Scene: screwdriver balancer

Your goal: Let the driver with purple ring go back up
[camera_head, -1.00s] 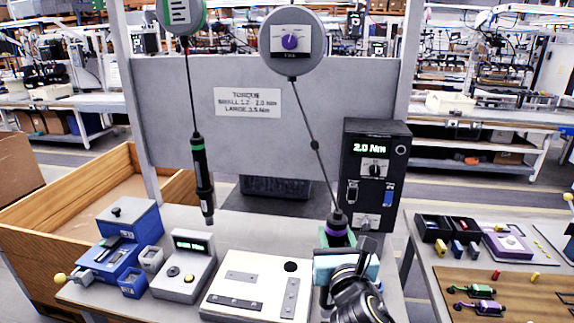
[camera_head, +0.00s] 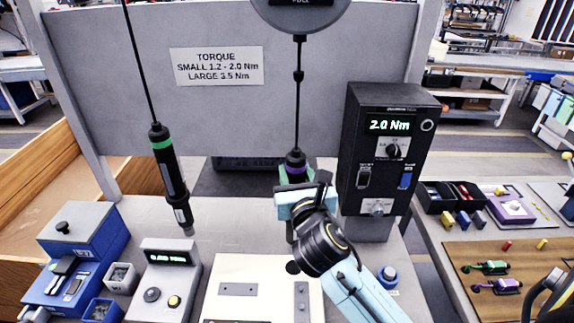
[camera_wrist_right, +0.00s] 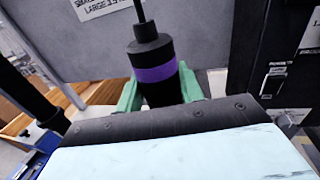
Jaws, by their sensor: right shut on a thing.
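The driver with the purple ring (camera_head: 296,164) hangs upright on its cable below the round balancer (camera_head: 300,12) in the head view. My right gripper (camera_head: 290,183) is shut around its body, just below the purple ring. In the right wrist view the dark driver with its purple ring (camera_wrist_right: 154,75) stands between the green fingers (camera_wrist_right: 158,92). The driver's lower part is mostly hidden behind my gripper.
A green-ringed driver (camera_head: 170,175) hangs to the left, slightly tilted. A black controller (camera_head: 358,130) reading 2.0 Nm stands close on the right. Below are a pale plate (camera_head: 240,270), a grey display unit (camera_head: 160,285) and a blue device (camera_head: 85,240).

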